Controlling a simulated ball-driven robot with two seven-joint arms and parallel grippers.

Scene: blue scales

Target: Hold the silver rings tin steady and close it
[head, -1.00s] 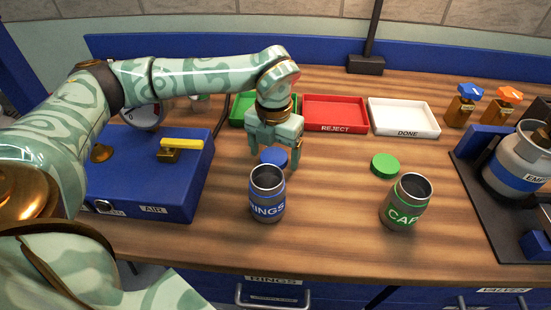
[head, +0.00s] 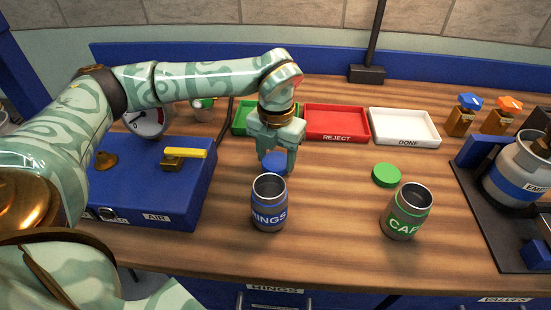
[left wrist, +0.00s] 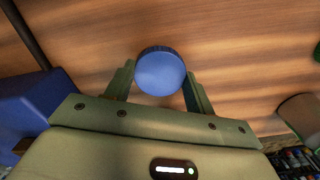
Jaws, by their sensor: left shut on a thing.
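The silver rings tin (head: 269,205) with its blue RINGS label stands upright and open on the wooden bench in the head view. My left gripper (head: 276,168) is just behind the tin, pointing down, shut on the blue lid (head: 273,161). In the left wrist view the lid (left wrist: 160,72) sits between the two fingers of my left gripper (left wrist: 159,85). The lid is apart from the tin's mouth; whether it touches the bench I cannot tell. My right gripper is not in view.
A silver CAPS tin (head: 407,212) stands open to the right, with a green lid (head: 387,175) behind it. A blue AIR box (head: 150,190) stands at left. Green, red REJECT (head: 336,122) and white DONE (head: 405,127) trays line the back. Bench between the tins is clear.

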